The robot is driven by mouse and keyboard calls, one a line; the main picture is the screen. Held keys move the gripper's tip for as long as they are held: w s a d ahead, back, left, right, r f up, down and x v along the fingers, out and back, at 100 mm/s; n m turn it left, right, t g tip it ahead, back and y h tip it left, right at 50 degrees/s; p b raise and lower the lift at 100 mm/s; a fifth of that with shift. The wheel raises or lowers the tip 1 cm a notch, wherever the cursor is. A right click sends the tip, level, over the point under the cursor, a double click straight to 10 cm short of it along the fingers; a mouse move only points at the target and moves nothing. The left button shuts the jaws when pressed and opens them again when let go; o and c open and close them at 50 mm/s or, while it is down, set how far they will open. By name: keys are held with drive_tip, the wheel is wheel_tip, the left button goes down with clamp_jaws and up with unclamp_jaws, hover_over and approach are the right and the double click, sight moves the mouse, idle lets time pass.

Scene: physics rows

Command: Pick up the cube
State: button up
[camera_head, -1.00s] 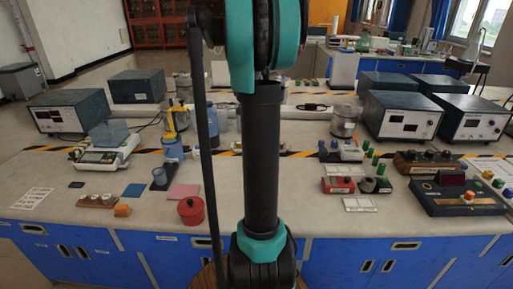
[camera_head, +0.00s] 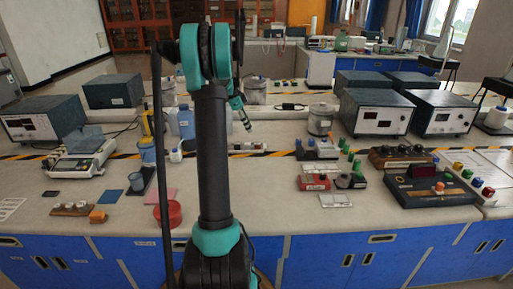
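A small orange block (camera_head: 98,216), the most cube-like thing I can make out, sits on the near left part of the bench, at the right end of a wooden holder. My gripper (camera_head: 246,124) seems to be the small dark and teal end showing just right of my upper arm, over the middle of the bench. It is far from the orange block and apart from it. Its fingers are too small to tell open from shut, and I see nothing held in it.
A red round container (camera_head: 168,214) stands at the front edge, partly behind my arm. A balance (camera_head: 80,160) and blue bottles (camera_head: 186,123) stand behind. Bare bench (camera_head: 260,200) lies in the middle.

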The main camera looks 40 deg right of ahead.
sight(257, 143)
drive_tip(key=x, duration=1)
drive_tip(key=shift+s+r, duration=0.1)
drive_tip(key=shift+s, duration=0.05)
clamp_jaws()
